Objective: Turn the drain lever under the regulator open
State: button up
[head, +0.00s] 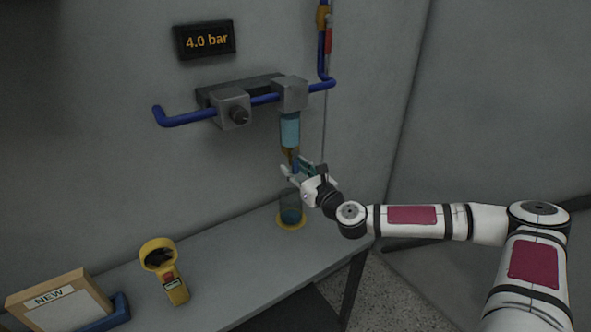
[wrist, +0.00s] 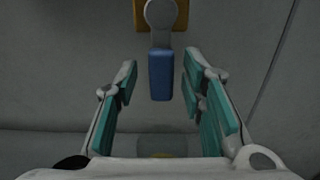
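The drain lever shows in the wrist view as a blue grip (wrist: 161,75) hanging straight down from a grey hub on a brass valve (wrist: 140,14). In the head view the lever is mostly hidden by my gripper, below the brass drain under the teal bowl (head: 289,130). The regulator body (head: 290,93) sits above that bowl on the blue pipe. My gripper (head: 299,167) is open. In the wrist view its two teal-padded fingers (wrist: 160,82) stand on either side of the blue grip, with a visible gap on both sides.
A clear cup (head: 291,206) stands on a yellow ring on the bench (head: 235,255), just below my gripper. A yellow handheld device (head: 164,272), a box marked NEW (head: 60,303) and a 4.0 bar display (head: 206,41) are farther left. A knobbed block (head: 232,111) is on the pipe.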

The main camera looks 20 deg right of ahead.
jog(key=v, duration=1.2)
dwell(0.3)
